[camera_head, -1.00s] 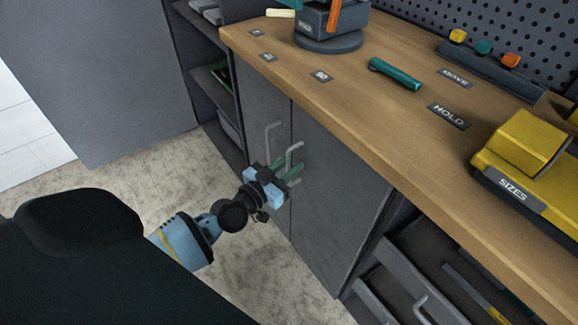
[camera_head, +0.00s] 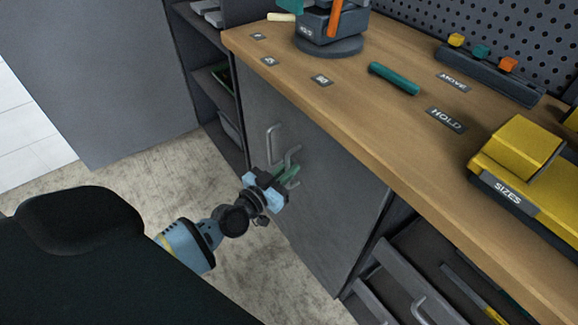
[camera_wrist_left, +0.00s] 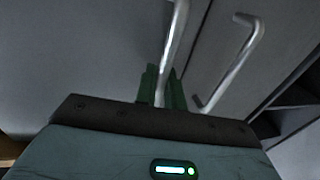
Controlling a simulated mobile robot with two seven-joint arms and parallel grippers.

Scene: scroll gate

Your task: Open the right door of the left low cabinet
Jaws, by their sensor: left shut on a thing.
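The left low cabinet has two grey doors under the wooden worktop. The right door (camera_head: 335,190) carries a bar handle (camera_head: 297,150), and the left door (camera_head: 255,105) carries a similar handle (camera_head: 270,145). My left gripper (camera_head: 287,174) has its green fingers shut on the right door's handle, near its lower end. In the left wrist view, that handle (camera_wrist_left: 174,40) runs between the green fingers (camera_wrist_left: 160,88), and the other handle (camera_wrist_left: 235,62) stands free beside it. The right door looks at most slightly ajar. My right gripper is out of view.
The worktop (camera_head: 345,115) overhangs the doors. Open shelves (camera_head: 215,90) are to the left of the cabinet, and drawers (camera_head: 400,285) with one pulled out are to the right. The floor (camera_head: 120,180) in front of the doors looks clear.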

